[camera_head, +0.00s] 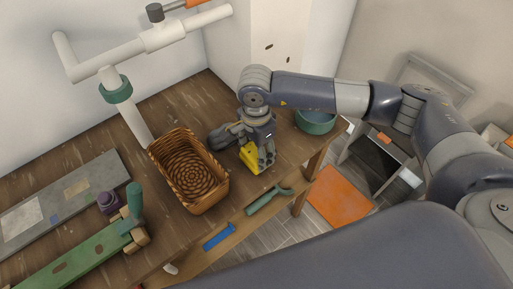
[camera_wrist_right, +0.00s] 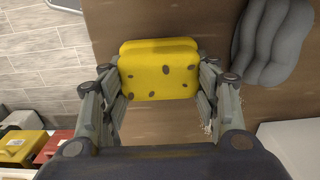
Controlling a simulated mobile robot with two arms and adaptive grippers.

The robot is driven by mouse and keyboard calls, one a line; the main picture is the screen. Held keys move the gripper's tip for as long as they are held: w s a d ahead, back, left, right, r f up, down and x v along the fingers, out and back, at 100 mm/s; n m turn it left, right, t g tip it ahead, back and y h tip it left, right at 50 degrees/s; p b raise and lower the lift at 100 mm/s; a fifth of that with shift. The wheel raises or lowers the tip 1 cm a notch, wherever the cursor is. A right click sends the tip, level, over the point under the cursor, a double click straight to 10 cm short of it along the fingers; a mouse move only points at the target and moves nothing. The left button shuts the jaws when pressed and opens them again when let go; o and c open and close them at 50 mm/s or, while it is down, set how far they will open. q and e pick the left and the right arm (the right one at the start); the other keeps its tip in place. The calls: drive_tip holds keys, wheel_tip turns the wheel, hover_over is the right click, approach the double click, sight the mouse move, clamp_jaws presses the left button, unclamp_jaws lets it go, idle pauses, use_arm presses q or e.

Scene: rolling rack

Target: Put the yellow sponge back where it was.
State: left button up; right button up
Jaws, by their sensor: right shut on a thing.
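The yellow sponge (camera_head: 250,157) is between the fingers of my right gripper (camera_head: 257,155), over the table to the right of the wicker basket. In the right wrist view the spotted sponge (camera_wrist_right: 160,69) fills the gap between both fingers of the gripper (camera_wrist_right: 160,85), which is shut on it. I cannot tell whether the sponge touches the table top. A dark grey lumpy thing (camera_head: 222,136) lies just left of the gripper; it also shows in the right wrist view (camera_wrist_right: 272,42). My left gripper is not in view.
The wicker basket (camera_head: 219,187) stands left of the gripper. A teal bowl (camera_head: 316,122) is at the table's right end. A green-handled tool (camera_head: 264,201) and a blue tool (camera_head: 218,237) lie along the front. A green rail (camera_head: 75,255) and grey board (camera_head: 62,203) lie left.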

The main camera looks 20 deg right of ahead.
drive_tip(key=shift+f+b, duration=0.2)
drive_tip(key=shift+b, duration=0.1)
drive_tip(key=o, duration=1.2)
drive_tip(key=shift+o, duration=0.5)
drive_tip(key=shift+r, duration=0.1)
drive_tip(key=shift+r+p, duration=0.25)
drive_tip(key=shift+p, duration=0.2)
wheel_tip(320, 180, up, 11)
drive_tip(key=b, duration=0.3)
drive_tip(key=shift+f, duration=0.2)
drive_tip(key=shift+r, duration=0.6)
